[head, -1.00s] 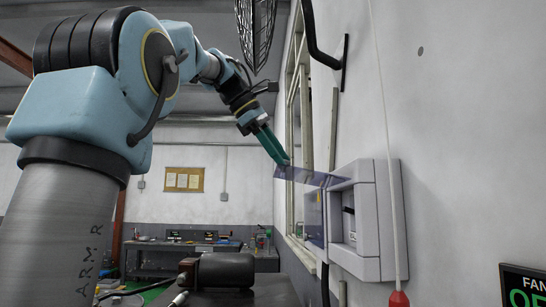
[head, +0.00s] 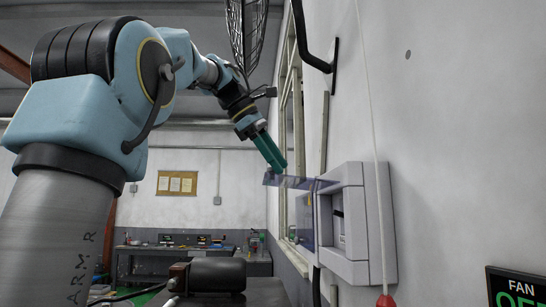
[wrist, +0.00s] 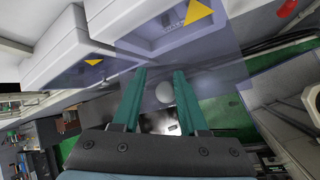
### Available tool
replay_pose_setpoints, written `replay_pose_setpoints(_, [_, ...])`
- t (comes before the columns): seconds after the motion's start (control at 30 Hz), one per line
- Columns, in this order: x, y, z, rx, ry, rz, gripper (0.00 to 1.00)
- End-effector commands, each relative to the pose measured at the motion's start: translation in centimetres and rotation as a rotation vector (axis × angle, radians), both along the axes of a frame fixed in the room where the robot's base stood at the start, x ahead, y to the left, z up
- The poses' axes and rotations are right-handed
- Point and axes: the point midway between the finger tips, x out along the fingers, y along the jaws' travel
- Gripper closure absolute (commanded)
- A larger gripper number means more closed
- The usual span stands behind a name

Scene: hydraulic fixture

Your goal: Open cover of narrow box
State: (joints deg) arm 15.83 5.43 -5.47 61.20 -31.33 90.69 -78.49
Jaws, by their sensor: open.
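A pale grey box (head: 355,265) is mounted on the right wall in the head view. A transparent bluish cover (head: 294,182) sticks out from its upper part, close to level, away from the wall. Another see-through panel (head: 306,218) stands upright at the box's left side. My gripper (head: 280,168) has green fingers that point down at the cover's outer end; contact cannot be told. In the wrist view my gripper (wrist: 161,75) is open, with a gap between its fingers. A clear panel (wrist: 225,75) lies across the fingertips there, with a yellow triangle seen at its upper part.
The wrist view shows two grey housings side by side, the left one (wrist: 62,45) with its own yellow triangle. A cord with a red end (head: 385,301) hangs before the box. A black bent handle (head: 310,50) is above. A workbench stands far back.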

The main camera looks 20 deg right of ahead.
Motion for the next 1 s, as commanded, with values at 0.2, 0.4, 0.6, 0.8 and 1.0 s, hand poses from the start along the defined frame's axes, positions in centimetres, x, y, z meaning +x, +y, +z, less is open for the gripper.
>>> replay_pose_setpoints(0.2, [-0.1, 1.5, 1.8, -0.001, -0.005, 0.003, 0.57])
replay_pose_setpoints(0.4, [-0.6, 3.9, 5.1, -0.002, -0.003, 0.002, 0.57])
replay_pose_setpoints(0.6, [-0.9, 5.5, 7.2, -0.003, -0.001, 0.001, 0.57])
replay_pose_setpoints(0.8, [-1.1, 6.2, 8.2, -0.001, 0.001, -0.001, 0.57])
replay_pose_setpoints(1.0, [-1.2, 6.4, 8.4, -0.001, 0.002, -0.001, 0.57])
